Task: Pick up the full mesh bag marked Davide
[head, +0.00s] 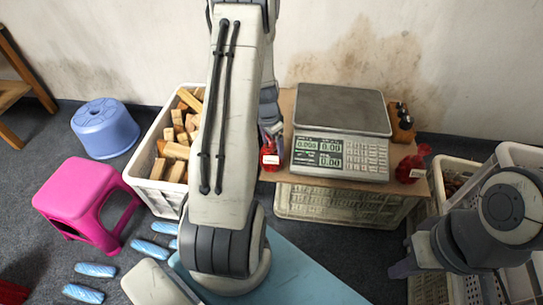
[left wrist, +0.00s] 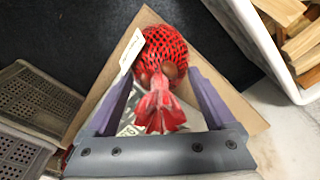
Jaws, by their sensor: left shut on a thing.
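A red mesh bag (head: 269,157) with a white tag is at the left edge of the board, left of the scale. In the left wrist view the same bag (left wrist: 166,50) shows brown chestnuts through its net and a gathered red neck. My left gripper (head: 270,125) is shut on its neck, with the purple fingers (left wrist: 162,85) on either side. The tag's writing is too small to read. A second red mesh bag (head: 413,165) with a white tag stands right of the scale. My right gripper (head: 402,268) is low at the right, mostly hidden by its arm.
The scale (head: 342,108) stands on a brown board (head: 285,103) over a crate (head: 345,205). A white crate of wood blocks (head: 152,150) stands left. White crates (head: 510,160) are at right. A pink stool (head: 85,195) and blue rolls (head: 95,270) are on the floor.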

